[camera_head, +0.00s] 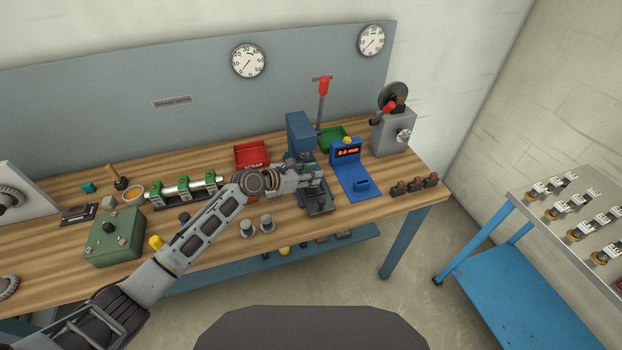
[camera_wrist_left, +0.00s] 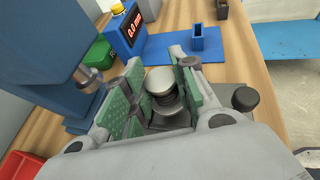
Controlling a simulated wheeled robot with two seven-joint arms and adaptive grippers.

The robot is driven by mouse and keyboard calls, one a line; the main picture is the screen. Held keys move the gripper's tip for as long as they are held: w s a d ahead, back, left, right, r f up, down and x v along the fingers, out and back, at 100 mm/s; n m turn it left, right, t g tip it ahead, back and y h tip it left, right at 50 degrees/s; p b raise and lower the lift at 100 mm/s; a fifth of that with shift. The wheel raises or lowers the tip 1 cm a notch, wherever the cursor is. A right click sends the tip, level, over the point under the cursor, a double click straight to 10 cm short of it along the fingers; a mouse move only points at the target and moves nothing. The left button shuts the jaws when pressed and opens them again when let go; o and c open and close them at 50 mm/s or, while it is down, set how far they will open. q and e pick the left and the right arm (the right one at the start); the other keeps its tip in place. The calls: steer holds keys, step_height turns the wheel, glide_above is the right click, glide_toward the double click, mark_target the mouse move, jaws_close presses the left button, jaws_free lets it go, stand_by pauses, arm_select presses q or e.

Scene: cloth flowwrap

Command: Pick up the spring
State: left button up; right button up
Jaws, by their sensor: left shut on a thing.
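The spring (camera_wrist_left: 168,103) shows in the left wrist view as a dark coil under a round silver metal top. It stands between the green-padded fingers of my left gripper (camera_head: 313,180), which is shut on it. The spring is over or on the dark base of the blue press (camera_head: 300,135); I cannot tell if it touches the base. In the head view the fingers hide the spring. My right gripper is not in view.
The blue gauge stand (camera_head: 351,183) with a "0.0 mm" display is right of the press. A red scrap bin (camera_head: 252,151) and a green bin (camera_head: 333,136) are behind. Metal cylinders (camera_head: 267,223) stand near the front edge. A grey crank machine (camera_head: 393,132) stands at the right end.

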arm_select(q)
steer(key=shift+r, duration=3.55)
